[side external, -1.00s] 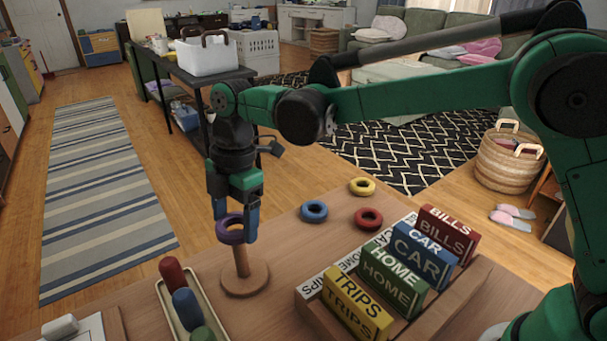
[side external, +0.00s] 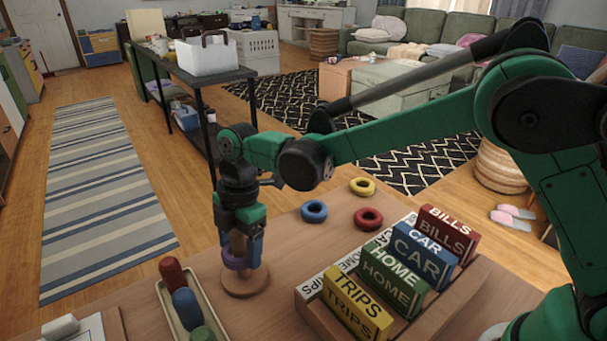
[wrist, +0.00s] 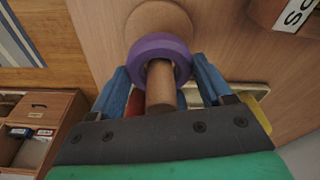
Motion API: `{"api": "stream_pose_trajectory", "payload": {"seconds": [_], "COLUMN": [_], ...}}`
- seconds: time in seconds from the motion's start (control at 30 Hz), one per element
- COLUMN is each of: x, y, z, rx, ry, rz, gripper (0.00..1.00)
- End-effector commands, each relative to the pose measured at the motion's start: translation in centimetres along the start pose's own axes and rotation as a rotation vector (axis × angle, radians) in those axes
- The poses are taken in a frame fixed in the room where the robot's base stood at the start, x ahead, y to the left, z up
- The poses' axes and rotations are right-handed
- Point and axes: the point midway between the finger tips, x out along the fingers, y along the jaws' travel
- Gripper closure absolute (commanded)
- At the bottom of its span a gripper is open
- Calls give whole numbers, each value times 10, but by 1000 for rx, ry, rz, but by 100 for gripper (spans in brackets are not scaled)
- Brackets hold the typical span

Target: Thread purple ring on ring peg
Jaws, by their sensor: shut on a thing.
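The purple ring (side external: 236,261) is around the wooden ring peg, partway down its post and above the round base (side external: 246,282). In the wrist view the ring (wrist: 159,54) encircles the post (wrist: 160,88), whose free end passes through the hole. My gripper (side external: 242,255) is lowered over the peg with its blue fingers on either side of the post. In the wrist view the fingers of my gripper (wrist: 160,75) are shut on the ring from both sides. Part of the post is hidden by the fingers in the side view.
Blue (side external: 314,211), red (side external: 368,219) and yellow (side external: 362,187) rings lie on the table right of the peg. A tray with red, blue and green pegs (side external: 187,309) stands at the left. A labelled block rack (side external: 446,291) stands at the right.

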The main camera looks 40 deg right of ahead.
Motion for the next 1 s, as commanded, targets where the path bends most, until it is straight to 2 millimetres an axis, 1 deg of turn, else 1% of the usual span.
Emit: {"api": "stream_pose_trajectory", "payload": {"seconds": [0.53,0.73,1.0], "x": [30,35,37], "y": [0,1,1], "z": [5,6,5], "rx": [0,-1,-2], "ry": [-2,-5,-5], "rz": [1,7,7], "gripper": [77,77,77]}}
